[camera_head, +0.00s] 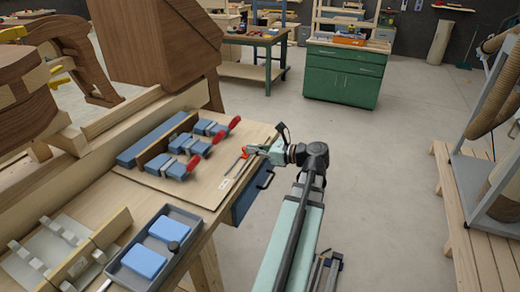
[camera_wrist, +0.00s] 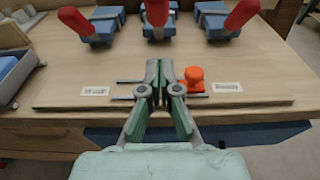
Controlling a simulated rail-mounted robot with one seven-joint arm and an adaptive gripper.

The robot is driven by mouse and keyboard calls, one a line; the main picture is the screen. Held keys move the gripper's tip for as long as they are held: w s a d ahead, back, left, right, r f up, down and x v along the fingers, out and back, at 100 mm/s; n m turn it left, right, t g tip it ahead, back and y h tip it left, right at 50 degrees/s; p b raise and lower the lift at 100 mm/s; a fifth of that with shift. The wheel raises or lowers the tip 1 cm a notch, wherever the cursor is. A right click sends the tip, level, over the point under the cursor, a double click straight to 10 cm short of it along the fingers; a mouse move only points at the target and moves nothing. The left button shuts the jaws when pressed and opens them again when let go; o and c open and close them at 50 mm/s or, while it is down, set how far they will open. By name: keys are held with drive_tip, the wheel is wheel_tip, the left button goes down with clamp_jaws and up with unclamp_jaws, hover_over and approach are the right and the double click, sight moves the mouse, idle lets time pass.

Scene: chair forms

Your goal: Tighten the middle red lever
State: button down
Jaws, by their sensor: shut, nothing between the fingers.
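Three blue clamps with red levers stand in a row on the wooden workbench (camera_head: 150,185). The middle red lever (camera_head: 219,136) shows in the head view between the other two. In the wrist view, the middle red lever (camera_wrist: 157,12) is at the top centre, cut off by the frame edge. The left lever (camera_wrist: 75,19) and right lever (camera_wrist: 241,15) flank it. My gripper (camera_wrist: 159,66) is shut and empty, in front of the middle clamp and apart from its lever. In the head view, my gripper (camera_head: 252,149) is over the bench's right edge.
An orange-red knob (camera_wrist: 194,75) is on the board just right of my fingers, near printed labels. A tray (camera_head: 127,268) with blue blocks is on the near bench. A wooden strip (camera_head: 160,143) runs behind the clamps. Open floor (camera_head: 370,180) is to the right.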

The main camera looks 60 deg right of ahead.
sight(216, 142)
drive_tip(key=w, duration=0.3)
drive_tip(key=w+p, duration=0.1)
drive_tip(key=w, duration=0.1)
drive_tip(key=shift+w+a+f, duration=0.1)
drive_tip(key=shift+a+f, duration=0.15)
drive_tip(key=shift+f, duration=0.1)
drive_tip(key=shift+w+a+r+p, duration=0.1)
drive_tip(key=shift+w+r+p, duration=0.3)
drive_tip(key=shift+w+r, duration=0.7)
drive_tip(key=shift+w, duration=0.3)
